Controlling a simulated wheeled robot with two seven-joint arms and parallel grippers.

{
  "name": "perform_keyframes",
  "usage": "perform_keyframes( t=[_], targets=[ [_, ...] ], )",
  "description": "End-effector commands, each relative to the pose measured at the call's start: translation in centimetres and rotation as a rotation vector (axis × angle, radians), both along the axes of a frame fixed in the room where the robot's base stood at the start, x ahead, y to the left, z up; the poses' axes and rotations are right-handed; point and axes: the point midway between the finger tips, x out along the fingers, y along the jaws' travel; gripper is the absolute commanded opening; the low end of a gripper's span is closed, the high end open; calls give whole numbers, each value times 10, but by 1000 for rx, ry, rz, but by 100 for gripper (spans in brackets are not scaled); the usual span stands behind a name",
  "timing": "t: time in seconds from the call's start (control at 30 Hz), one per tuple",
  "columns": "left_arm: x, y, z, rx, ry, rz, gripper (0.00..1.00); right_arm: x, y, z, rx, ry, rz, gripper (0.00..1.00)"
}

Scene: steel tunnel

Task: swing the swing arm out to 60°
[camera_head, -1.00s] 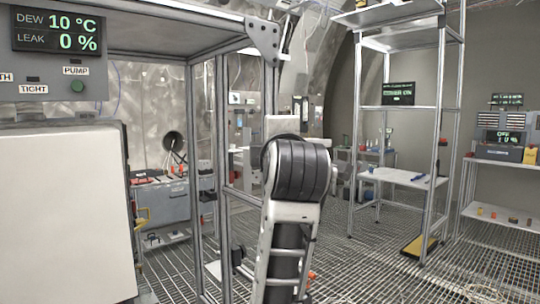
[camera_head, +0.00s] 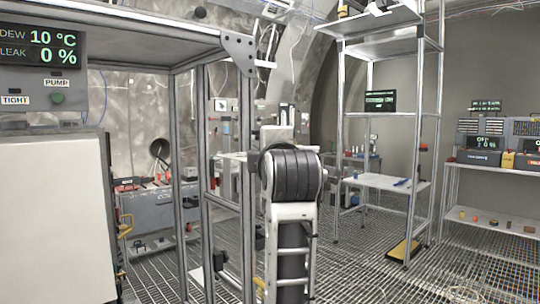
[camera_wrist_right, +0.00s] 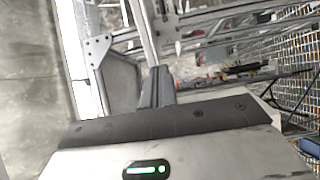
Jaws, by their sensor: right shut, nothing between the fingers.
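I cannot pick out the swing arm with certainty in either view. My right arm rises in the middle of the head view, and its thick black joint hides what is behind it; its gripper cannot be made out there. In the right wrist view my right gripper (camera_wrist_right: 160,72) shows dark narrow fingers, shut and empty. A pale bar (camera_wrist_right: 143,30) runs up from behind the fingertips; whether they touch it I cannot tell. My left gripper is not in view.
A metal frame (camera_head: 179,180) with a roof panel stands at the left, by a white cabinet (camera_head: 55,215) and a status display (camera_head: 40,48). A tall shelf rack (camera_head: 437,130) and a white table (camera_head: 385,182) stand at the right. The grating floor (camera_head: 350,270) between is open.

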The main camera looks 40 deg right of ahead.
Motion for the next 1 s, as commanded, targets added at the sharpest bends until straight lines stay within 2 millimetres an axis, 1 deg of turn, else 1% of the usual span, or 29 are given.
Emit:
perform_keyframes(
  t=[0.17,0.27,0.3,0.33,0.4,0.5,0.63,0.67,0.73,0.83,1.0],
  targets=[
    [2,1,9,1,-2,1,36,6,14,2,-2,3,2,0],
    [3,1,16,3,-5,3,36,13,31,3,-2,5,3,0],
    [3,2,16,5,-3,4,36,14,37,3,-2,3,1,0],
    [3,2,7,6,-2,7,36,2,36,1,-2,-6,-3,0],
    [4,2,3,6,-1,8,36,-16,39,0,-2,-8,-2,0],
    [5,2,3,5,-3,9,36,-39,43,0,-1,-7,-3,0],
    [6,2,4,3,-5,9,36,-63,48,0,-1,-5,-2,0],
    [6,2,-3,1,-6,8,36,-67,49,-3,-1,-7,-2,0],
    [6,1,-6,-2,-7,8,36,-75,50,-2,-1,-8,-3,0],
    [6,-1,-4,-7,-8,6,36,-82,52,-2,-1,-4,-3,0],
    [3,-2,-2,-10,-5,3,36,-85,53,0,0,0,-2,0]
  ],
)
